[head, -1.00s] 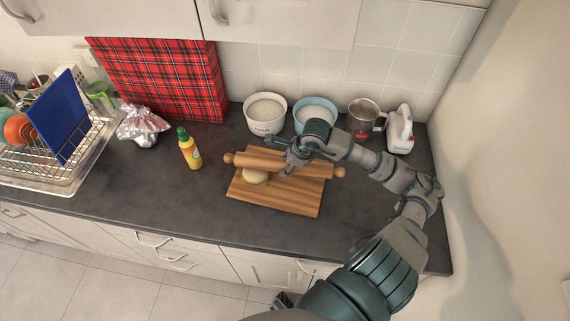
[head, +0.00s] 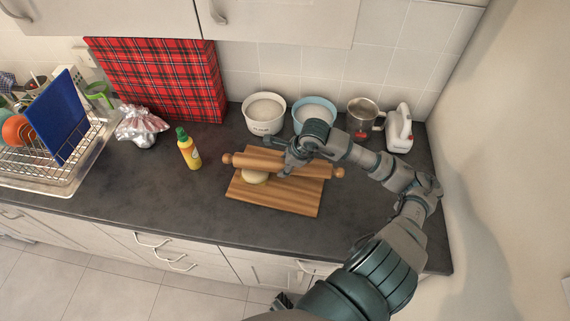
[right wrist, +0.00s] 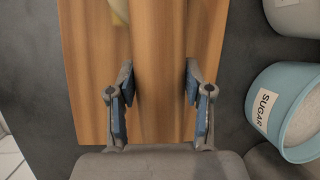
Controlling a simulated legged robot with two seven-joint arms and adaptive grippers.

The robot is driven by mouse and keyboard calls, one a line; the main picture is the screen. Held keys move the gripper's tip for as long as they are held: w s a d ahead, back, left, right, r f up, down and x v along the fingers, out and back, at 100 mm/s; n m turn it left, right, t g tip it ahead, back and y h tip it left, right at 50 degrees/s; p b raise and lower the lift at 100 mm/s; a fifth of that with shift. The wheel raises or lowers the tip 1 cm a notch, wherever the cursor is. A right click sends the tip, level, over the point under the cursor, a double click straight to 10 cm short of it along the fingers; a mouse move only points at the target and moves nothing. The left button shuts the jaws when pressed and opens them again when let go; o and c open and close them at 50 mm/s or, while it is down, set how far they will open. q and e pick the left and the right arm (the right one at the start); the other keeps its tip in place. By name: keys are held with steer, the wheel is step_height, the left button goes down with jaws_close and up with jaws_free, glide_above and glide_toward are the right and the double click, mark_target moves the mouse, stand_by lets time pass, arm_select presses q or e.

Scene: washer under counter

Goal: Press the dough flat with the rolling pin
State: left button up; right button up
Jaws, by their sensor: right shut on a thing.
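The wooden rolling pin (head: 256,162) lies crosswise over the back part of the wooden cutting board (head: 275,198). The pale, rounded dough (head: 255,178) sits on the board, at the front side of the pin's left half and partly hidden by it. My right gripper (head: 285,170) is shut on the pin right of the dough. In the right wrist view the pin (right wrist: 158,35) runs between the two fingers, and an edge of dough (right wrist: 119,11) shows beside it at the top. I cannot tell whether the pin touches the dough.
A yellow bottle (head: 189,149) stands left of the board. The counter (head: 170,195) is clear at front left.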

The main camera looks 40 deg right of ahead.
mark_target(281, 161)
steer(key=shift+a, duration=0.35)
steer(key=shift+d+f+b, duration=0.2)
steer(key=shift+f+b, duration=0.05)
steer(key=shift+b, duration=0.05)
steer(key=shift+f+b, duration=0.75)
steer(key=shift+b, duration=0.45)
stand_by(3.1)
steer(key=shift+r+p, duration=1.65)
steer(key=shift+r, duration=1.45)
steer(key=shift+f, duration=0.1)
